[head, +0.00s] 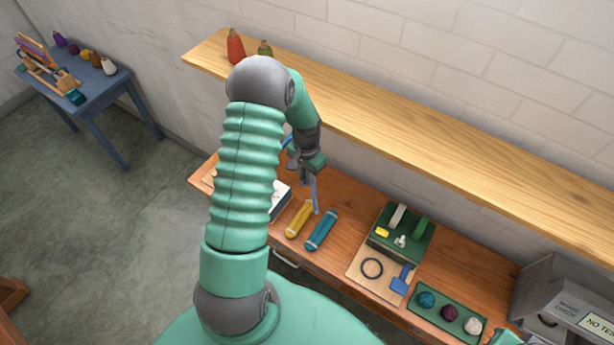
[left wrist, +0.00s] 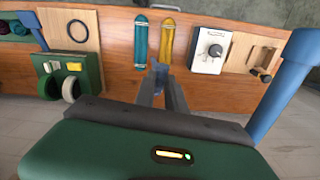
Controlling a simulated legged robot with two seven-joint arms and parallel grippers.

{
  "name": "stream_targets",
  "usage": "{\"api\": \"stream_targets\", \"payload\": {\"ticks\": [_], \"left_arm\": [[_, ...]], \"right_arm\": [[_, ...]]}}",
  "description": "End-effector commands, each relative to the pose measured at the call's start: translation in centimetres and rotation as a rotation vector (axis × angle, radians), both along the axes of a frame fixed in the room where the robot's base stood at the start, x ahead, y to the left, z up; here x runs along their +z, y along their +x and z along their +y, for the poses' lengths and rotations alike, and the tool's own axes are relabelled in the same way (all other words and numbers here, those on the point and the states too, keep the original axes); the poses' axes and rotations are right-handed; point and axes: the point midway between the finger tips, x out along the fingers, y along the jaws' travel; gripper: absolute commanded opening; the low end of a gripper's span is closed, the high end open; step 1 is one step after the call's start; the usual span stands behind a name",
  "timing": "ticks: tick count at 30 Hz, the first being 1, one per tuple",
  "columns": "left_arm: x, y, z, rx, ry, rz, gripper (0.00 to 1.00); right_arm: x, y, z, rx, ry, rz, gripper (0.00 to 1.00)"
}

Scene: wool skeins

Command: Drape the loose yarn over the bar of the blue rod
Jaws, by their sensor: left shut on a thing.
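My left gripper (head: 308,165) is above the back of the wooden workbench, pointing down and shut. A thin pale blue strand, which I take for the loose yarn (head: 314,192), hangs below it toward the bench. In the left wrist view the gripper (left wrist: 160,75) shows its grey fingers close together; the yarn between them is hard to make out. The blue rod (left wrist: 284,88) rises close by on the right of that view, with a bend at its top. In the head view only a bit of the rod (head: 287,141) shows beside my arm.
A yellow skein (head: 299,219) and a teal skein (head: 321,230) lie on the bench. A green box (head: 402,243), a black ring (head: 372,267) and a green tray of yarn balls (head: 427,313) are to the right. A wooden shelf (head: 400,130) runs along the wall above.

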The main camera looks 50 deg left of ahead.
Motion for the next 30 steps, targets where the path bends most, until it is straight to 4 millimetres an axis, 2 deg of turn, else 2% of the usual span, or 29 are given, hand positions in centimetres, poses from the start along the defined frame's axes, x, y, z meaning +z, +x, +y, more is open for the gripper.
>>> {"api": "stream_targets", "payload": {"ticks": [1, 10, 14, 30], "left_arm": [[1.5, 0.0, 0.1, 0.001, 0.001, -0.001, 0.00], [6.6, -0.1, 0.6, 0.001, 0.000, -0.001, 0.00], [8.1, -0.1, 0.9, 0.001, 0.002, -0.003, 0.00], [17.1, -0.4, 1.9, 0.002, 0.002, -0.003, 0.00]], "right_arm": [[1.3, 0.0, 0.0, 0.000, 0.000, 0.000, 0.00], [5.1, 0.0, 0.0, 0.000, 0.000, 0.000, 0.00], [4.9, 0.0, 0.0, 0.000, 0.000, 0.000, 0.00], [4.8, 0.0, 0.0, 0.000, 0.000, 0.000, 0.00]]}}
